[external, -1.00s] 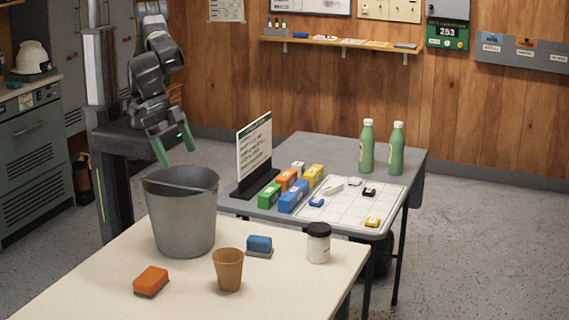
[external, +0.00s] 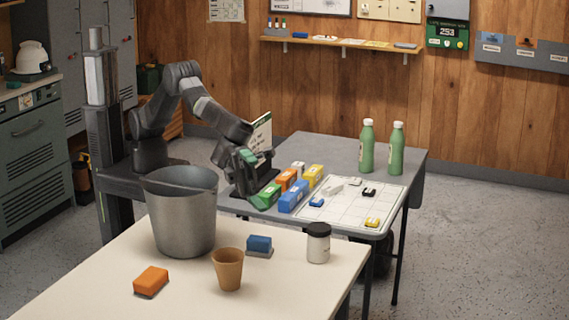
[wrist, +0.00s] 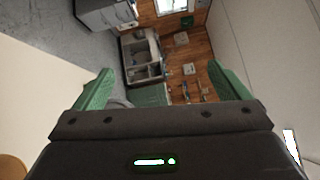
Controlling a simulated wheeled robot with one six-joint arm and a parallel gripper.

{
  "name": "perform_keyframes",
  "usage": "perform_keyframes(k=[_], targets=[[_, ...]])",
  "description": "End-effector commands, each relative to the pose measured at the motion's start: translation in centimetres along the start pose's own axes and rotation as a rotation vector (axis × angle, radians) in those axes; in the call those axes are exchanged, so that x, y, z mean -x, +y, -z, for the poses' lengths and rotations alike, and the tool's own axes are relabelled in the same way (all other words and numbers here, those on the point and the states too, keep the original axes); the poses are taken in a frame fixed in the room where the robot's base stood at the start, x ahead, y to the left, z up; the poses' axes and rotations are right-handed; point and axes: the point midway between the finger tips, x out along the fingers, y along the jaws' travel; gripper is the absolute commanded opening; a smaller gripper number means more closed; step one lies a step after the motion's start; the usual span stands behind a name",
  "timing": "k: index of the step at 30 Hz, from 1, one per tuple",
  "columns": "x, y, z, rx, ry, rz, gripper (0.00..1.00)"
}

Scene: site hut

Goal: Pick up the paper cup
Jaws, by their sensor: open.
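The brown paper cup (external: 228,271) stands upright near the front edge of the cream table (external: 100,290), between an orange block and a blue block. My gripper (external: 257,178) has green fingers and is open and empty. In the external view it is above and behind the cup, apart from it, in front of the sign. In the wrist view the fingers (wrist: 163,86) are spread with nothing between them. A brown rounded shape at the lower left corner of the wrist view may be the cup, but I cannot tell.
A grey bucket (external: 182,225) stands left of the cup. An orange block (external: 151,280), a blue block (external: 259,245) and a black-lidded white jar (external: 318,243) are nearby. The grey table (external: 330,147) holds coloured boxes (external: 293,196), a sign (external: 262,133) and green bottles (external: 366,147).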

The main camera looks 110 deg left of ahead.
Motion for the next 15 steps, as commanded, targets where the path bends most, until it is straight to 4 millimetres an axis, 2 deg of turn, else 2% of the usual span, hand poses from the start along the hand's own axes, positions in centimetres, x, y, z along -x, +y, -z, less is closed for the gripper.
perform_keyframes(k=[1,5,9,15], targets=[[0.3,2.1,0.1,-0.132,0.058,0.043,0.95],[1.8,4.6,1.1,-0.486,0.217,0.173,0.95],[4.3,8.3,2.3,-0.841,0.381,0.335,0.95],[8.3,12.8,3.4,-1.187,0.555,0.554,0.95]])
